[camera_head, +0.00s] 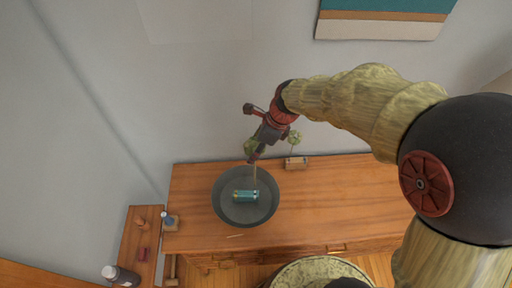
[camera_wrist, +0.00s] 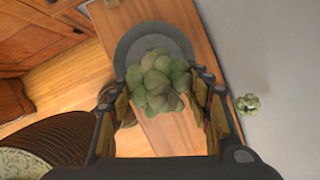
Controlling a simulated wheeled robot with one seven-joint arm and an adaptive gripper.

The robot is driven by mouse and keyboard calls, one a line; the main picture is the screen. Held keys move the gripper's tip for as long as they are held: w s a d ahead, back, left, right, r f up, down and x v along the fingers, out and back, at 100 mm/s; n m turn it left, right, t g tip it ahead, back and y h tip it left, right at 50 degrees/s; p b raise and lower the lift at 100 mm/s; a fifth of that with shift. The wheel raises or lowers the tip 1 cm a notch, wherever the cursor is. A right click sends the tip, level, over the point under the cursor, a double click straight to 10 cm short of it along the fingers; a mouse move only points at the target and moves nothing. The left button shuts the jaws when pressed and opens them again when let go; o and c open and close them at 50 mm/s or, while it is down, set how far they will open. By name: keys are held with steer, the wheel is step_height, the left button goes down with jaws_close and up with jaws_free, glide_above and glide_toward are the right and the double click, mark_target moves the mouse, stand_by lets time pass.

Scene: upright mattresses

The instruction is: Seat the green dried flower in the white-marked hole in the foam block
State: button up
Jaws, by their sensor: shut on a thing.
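My gripper (camera_head: 254,155) is shut on a green dried flower (camera_head: 250,147), whose thin stem points down over the grey bowl. The flower's round clustered head fills the space between the fingers in the wrist view (camera_wrist: 157,80). A small teal block (camera_head: 246,196), which looks like the foam block, lies inside the round grey bowl (camera_head: 222,208). The stem's lower end is close above the block or at it; I cannot tell whether they touch. The white-marked hole is too small to make out.
The bowl stands on a wooden dresser (camera_head: 340,200) against a grey wall. Behind it to the right is a tan block (camera_head: 296,163) with another green flower (camera_head: 295,138) above it. A thin stick (camera_head: 234,236) lies in front of the bowl. The dresser's right side is clear.

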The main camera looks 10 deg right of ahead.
steer(key=shift+f+b, duration=1.5)
steer(key=shift+f, duration=1.4)
steer(key=shift+p, duration=0.7)
step_height(320, 180, down, 6)
steer(key=b, duration=0.3)
stand_by(2.0)
steer(key=o, duration=1.2)
steer(key=shift+c, duration=0.2)
steer(key=v, duration=1.2)
